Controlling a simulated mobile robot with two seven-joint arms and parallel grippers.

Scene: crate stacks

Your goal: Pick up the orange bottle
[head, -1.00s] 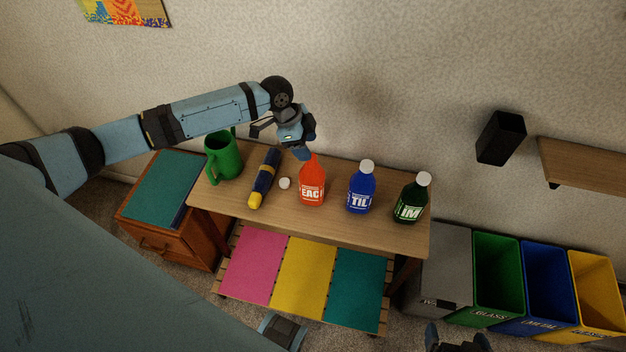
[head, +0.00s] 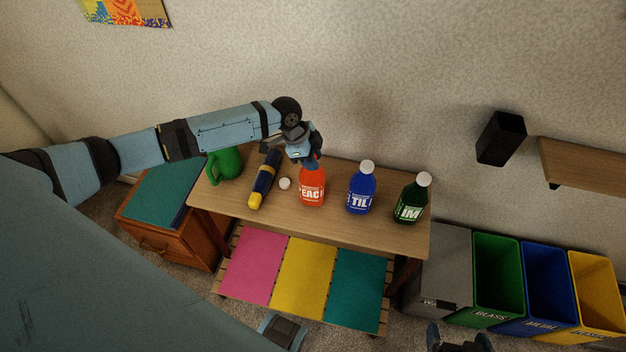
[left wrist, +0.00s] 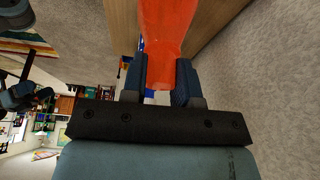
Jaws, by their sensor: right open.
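The orange bottle (head: 312,188) stands upright on the wooden table (head: 270,212), left of a blue bottle (head: 361,190). Its top is hidden behind my left gripper (head: 312,160), which has come to it from above. In the left wrist view, the two fingers of the left gripper (left wrist: 160,85) lie on either side of the narrow end of the orange bottle (left wrist: 167,35). I cannot tell whether both fingers press on it. My right gripper (head: 458,340) is open at the bottom edge of the head view, away from the table, and only partly in frame.
A dark green bottle (head: 411,200) stands at the table's right end. Several bins (head: 545,285) stand to the right.

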